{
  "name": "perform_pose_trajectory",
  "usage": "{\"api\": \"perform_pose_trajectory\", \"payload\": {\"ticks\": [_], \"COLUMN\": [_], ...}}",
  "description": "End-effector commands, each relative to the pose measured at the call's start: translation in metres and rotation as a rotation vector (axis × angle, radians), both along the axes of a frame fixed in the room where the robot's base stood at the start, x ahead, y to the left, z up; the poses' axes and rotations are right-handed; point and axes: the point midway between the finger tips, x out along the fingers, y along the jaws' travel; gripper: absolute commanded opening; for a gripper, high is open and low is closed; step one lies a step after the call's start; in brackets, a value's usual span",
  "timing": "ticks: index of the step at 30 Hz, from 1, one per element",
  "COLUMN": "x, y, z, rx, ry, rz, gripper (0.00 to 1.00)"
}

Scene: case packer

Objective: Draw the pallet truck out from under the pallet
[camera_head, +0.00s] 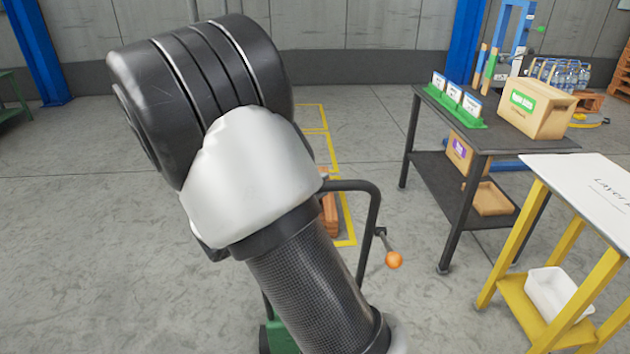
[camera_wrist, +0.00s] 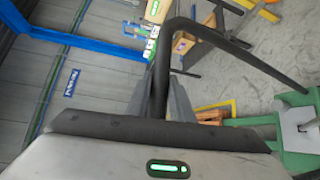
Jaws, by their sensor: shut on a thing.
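The pallet truck's black loop handle (camera_head: 375,205) stands up in the head view, partly behind my arm. A lever with an orange ball (camera_head: 394,259) sticks out beside it. A bit of the truck's green body (camera_head: 281,338) shows at the bottom. In the wrist view my gripper (camera_wrist: 164,98) is shut on the handle bar (camera_wrist: 160,65), which runs between its fingers. The green truck body (camera_wrist: 247,138) is at right there. A small part of the wooden pallet (camera_head: 330,215) shows behind my arm. The forks and most of the pallet are hidden in the head view.
A dark table (camera_head: 425,175) with a cardboard box (camera_head: 536,107) stands at right. A yellow-legged table (camera_head: 515,240) with a white bin (camera_head: 558,295) is nearer. Yellow lines (camera_head: 350,240) mark the floor. The floor at left (camera_head: 90,240) is clear.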

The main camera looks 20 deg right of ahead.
Motion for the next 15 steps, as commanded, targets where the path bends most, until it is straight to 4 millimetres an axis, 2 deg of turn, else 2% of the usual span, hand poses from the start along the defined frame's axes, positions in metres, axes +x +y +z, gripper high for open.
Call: {"api": "perform_pose_trajectory", "payload": {"ticks": [6, 15], "x": [-0.029, -0.041], "y": [0.009, 0.013], "z": [-0.002, 0.0], "rx": [0.003, 0.002], "ry": [0.002, 0.0], "rz": [0.004, 0.005], "gripper": [0.0, 0.0]}}
